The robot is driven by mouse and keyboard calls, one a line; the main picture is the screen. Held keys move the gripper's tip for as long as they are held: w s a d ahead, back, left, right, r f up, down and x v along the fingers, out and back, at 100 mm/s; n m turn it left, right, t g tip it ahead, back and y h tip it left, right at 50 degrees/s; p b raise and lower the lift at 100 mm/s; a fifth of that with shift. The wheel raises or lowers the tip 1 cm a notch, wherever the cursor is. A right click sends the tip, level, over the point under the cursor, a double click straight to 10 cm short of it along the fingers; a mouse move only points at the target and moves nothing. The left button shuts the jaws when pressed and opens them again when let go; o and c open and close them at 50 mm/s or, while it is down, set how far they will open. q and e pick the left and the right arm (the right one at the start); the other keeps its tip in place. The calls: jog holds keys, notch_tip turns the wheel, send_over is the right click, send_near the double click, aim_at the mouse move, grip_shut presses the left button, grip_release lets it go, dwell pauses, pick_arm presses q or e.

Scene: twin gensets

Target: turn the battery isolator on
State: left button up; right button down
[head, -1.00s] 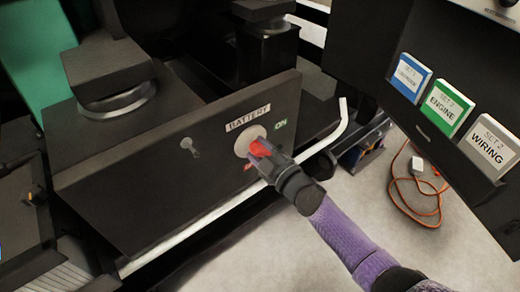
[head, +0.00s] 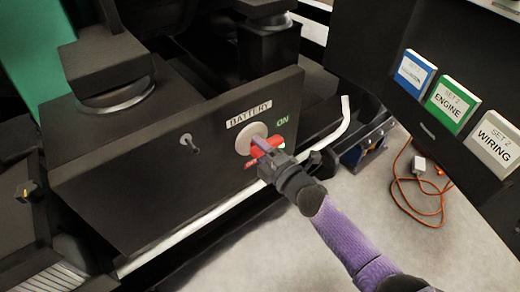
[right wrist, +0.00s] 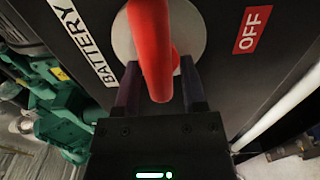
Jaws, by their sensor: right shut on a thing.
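The battery isolator is a red handle (head: 276,141) on a round pale disc (head: 246,136), set in the front of a black box (head: 130,195). A BATTERY label (head: 249,115) is above it, a green ON mark (head: 282,121) to its upper right and a red OFF mark (head: 250,164) below it. My right gripper (head: 265,148) is shut on the handle and partly hides it. In the right wrist view the red handle (right wrist: 152,45) stands between the two fingers (right wrist: 160,88), with the OFF label (right wrist: 252,30) to the right. My left gripper is not in view.
A small key-like switch (head: 189,143) is left of the isolator on the same panel. A pale rail (head: 200,225) runs below the box. Blue, green and white binders (head: 453,103) are at the right. An orange cable (head: 427,207) lies on the open floor.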

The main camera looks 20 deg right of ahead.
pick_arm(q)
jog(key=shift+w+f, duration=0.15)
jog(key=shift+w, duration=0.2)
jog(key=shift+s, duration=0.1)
pick_arm(e)
jog(key=shift+c, duration=2.3)
grip_release()
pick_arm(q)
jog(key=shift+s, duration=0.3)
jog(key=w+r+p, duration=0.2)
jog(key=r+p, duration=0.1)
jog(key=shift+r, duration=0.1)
pick_arm(e)
jog(key=v, duration=1)
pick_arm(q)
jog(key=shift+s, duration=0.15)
